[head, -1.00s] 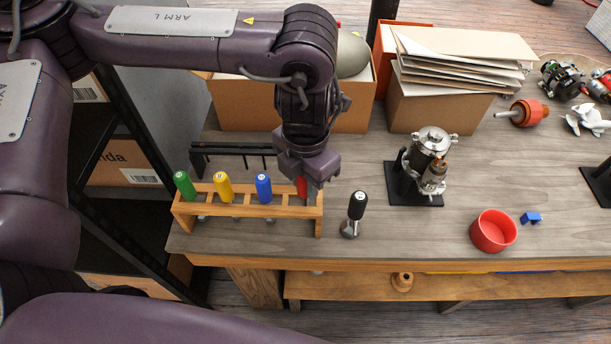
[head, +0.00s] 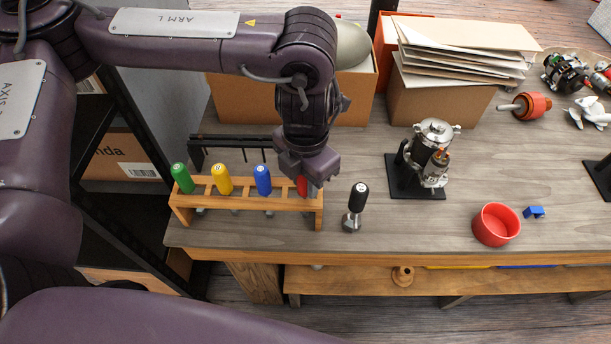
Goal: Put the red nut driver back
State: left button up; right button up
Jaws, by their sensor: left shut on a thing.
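The red nut driver (head: 302,186) is upright at the right end of the wooden rack (head: 247,203). Only part of its red handle shows under my left gripper (head: 306,178), which points down and is shut on it. Whether the driver is fully seated in its slot is hidden by the gripper and the rack. Green (head: 182,178), yellow (head: 222,179) and blue (head: 262,180) drivers stand in the rack to the left. My right gripper is not in view.
A black-handled tool (head: 356,206) stands on the table just right of the rack. An alternator part on a black stand (head: 415,190), a red bowl (head: 495,224) and a blue block (head: 534,212) are farther right. Cardboard boxes (head: 440,104) stand behind.

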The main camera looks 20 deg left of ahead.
pick_arm(q)
jog(key=o, duration=1.1)
jog(key=shift+c, duration=0.2)
notch_tip(320, 180, up, 7)
jog(key=shift+r+p, duration=0.1)
jog(key=shift+p, duration=0.25)
jog(key=shift+r+p, duration=0.5)
jog(key=shift+r, duration=0.25)
notch_tip(320, 180, up, 3)
jog(key=p, duration=0.4)
jog(key=shift+r, duration=0.2)
jog(key=shift+f, duration=0.15)
